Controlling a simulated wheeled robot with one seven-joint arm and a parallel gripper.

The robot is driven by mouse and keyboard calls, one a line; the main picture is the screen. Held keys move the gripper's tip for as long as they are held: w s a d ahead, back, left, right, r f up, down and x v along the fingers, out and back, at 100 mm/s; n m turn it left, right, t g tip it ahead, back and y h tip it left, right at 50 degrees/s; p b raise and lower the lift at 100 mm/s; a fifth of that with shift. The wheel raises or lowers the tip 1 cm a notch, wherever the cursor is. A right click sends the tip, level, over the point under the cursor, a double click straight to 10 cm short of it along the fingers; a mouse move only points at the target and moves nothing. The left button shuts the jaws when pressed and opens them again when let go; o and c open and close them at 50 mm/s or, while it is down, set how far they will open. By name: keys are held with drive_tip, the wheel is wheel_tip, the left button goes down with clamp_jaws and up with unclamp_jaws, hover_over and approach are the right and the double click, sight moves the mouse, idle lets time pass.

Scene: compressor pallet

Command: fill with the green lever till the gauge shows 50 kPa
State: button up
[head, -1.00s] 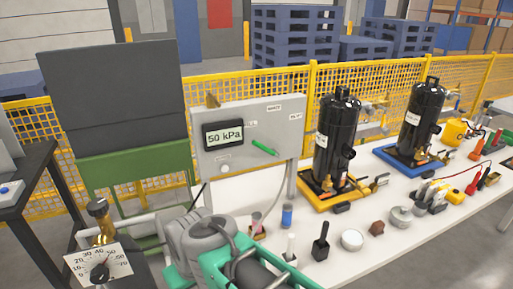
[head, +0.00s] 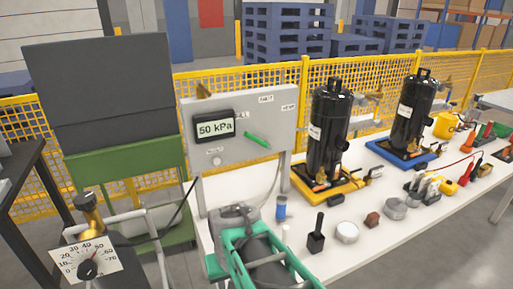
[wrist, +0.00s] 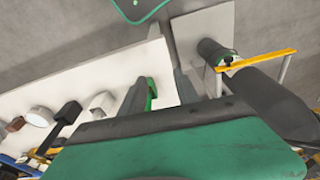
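The green lever (head: 257,141) sits slanted on the front of the grey panel (head: 270,110), its right end lower. The panel's display (head: 213,126) reads "50 kPa". A round-scale gauge (head: 86,261) with marks up to 70 stands at the lower left. In the head view my arm is below and apart from the lever.
The white bench (head: 365,262) carries two black tanks (head: 328,130) (head: 412,112), a blue jar (head: 281,208), a black block with a handle (head: 317,237) and a white cap (head: 347,232). A yellow mesh fence (head: 230,83) runs behind. A dark-and-green cabinet stands left of the panel.

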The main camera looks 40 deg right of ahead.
drive_tip(key=d+f+m, duration=0.1)
drive_tip(key=d+f, duration=0.1)
drive_tip(key=d, duration=0.2)
drive_tip(key=w+d+f+m+b, duration=0.1)
drive_tip(key=d+f, duration=0.2)
drive_tip(key=d, duration=0.1)
drive_tip(key=w+d+f+m+t+b, duration=0.1)
drive_tip(key=d+f, duration=0.1)
drive_tip(key=d, duration=0.2)
drive_tip(key=shift+w+d+f+h, duration=0.2)
drive_tip(key=shift+d+f+h, duration=0.1)
drive_tip(key=shift+d+h, duration=0.1)
drive_tip(key=w+d+r+n+t+h, duration=0.1)
drive_tip(key=w+d+r+t+h, duration=0.15)
drive_tip(key=w+d, duration=0.35)
drive_tip(key=n+t+h, duration=0.6)
drive_tip(key=n+t, duration=0.3)
drive_tip(key=t, duration=0.1)
approach(256, 140)
drive_tip(key=x, duration=0.3)
drive_tip(key=p+x, duration=0.1)
drive_tip(key=x, duration=0.7)
drive_tip(key=shift+f, duration=0.1)
